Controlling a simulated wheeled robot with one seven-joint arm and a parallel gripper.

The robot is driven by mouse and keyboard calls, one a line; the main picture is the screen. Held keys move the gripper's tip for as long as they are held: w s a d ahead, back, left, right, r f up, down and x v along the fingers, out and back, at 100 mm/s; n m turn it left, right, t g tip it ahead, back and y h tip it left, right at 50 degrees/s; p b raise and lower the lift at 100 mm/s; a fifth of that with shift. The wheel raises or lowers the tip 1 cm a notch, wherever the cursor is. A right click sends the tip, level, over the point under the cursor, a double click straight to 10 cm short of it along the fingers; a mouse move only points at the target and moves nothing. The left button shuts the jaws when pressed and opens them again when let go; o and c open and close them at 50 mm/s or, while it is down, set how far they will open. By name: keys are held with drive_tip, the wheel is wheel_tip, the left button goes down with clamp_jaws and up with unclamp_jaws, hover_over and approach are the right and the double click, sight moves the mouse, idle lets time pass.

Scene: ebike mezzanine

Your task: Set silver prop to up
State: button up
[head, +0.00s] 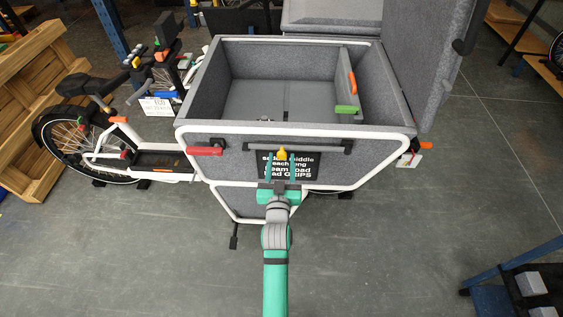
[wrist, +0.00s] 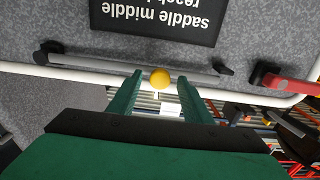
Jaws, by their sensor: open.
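A silver-grey bar (head: 300,148), which looks like the silver prop, lies level across the front panel of the cargo box (head: 225,170). Dark fittings show at its ends. It also crosses the wrist view (wrist: 130,65), running nearly level above my fingertips. My gripper (head: 281,166) is in front of the panel, just below the bar. In the wrist view my gripper (wrist: 160,80) has its green fingers apart, with a yellow knob (wrist: 160,78) in the gap between the tips. I cannot tell whether the fingers touch the knob.
A black text sign (head: 288,170) is behind my gripper. The grey lid (head: 430,60) stands raised at the right. A blue stand (head: 515,280) is at lower right; the floor between is clear.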

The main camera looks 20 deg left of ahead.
clamp_jaws()
drive_tip(key=shift+r, duration=0.1)
